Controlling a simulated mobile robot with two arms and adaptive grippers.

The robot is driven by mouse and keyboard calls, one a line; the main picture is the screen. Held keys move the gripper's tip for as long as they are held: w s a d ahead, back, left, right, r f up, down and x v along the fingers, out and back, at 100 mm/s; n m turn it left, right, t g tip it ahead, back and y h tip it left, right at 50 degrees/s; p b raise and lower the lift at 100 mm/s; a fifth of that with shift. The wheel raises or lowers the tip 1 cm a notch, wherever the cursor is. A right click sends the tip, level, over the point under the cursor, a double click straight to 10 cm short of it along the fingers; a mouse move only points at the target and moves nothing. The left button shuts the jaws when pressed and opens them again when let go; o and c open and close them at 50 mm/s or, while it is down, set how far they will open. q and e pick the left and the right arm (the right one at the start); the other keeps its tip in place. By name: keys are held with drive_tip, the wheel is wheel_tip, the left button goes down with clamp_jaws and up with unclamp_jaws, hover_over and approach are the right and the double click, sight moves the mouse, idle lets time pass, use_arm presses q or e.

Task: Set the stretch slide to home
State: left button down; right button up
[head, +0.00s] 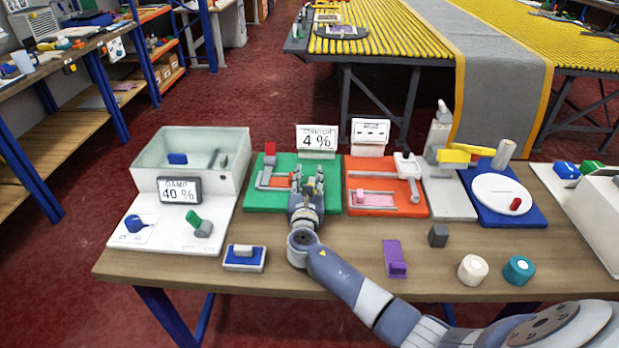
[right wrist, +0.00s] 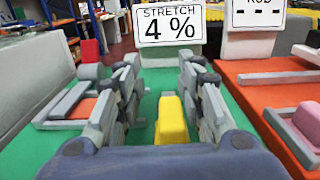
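The stretch station is a green board (head: 255,197) on the table with a sign (head: 318,139) reading 4 %. The sign reads STRETCH 4 % in the right wrist view (right wrist: 168,22). On the board's left is a grey angled rail (head: 263,181) with a red block (head: 270,148) at its back. A yellow block (right wrist: 172,120) stands on the green board between the fingers of my right gripper (right wrist: 160,72). The fingers are spread, with gaps on both sides of the block. My right gripper (head: 309,179) hides part of the board in the head view. My left gripper is out of view.
An orange board (head: 386,209) with a grey rail stands close on the right. A white damp station (head: 143,220) reading 40 % stands on the left. A blue-and-white block (head: 244,258) and a purple piece (head: 395,259) lie near the table's front.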

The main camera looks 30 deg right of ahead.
drive_tip(key=shift+s+d, duration=0.1)
drive_tip(key=v, duration=1.2)
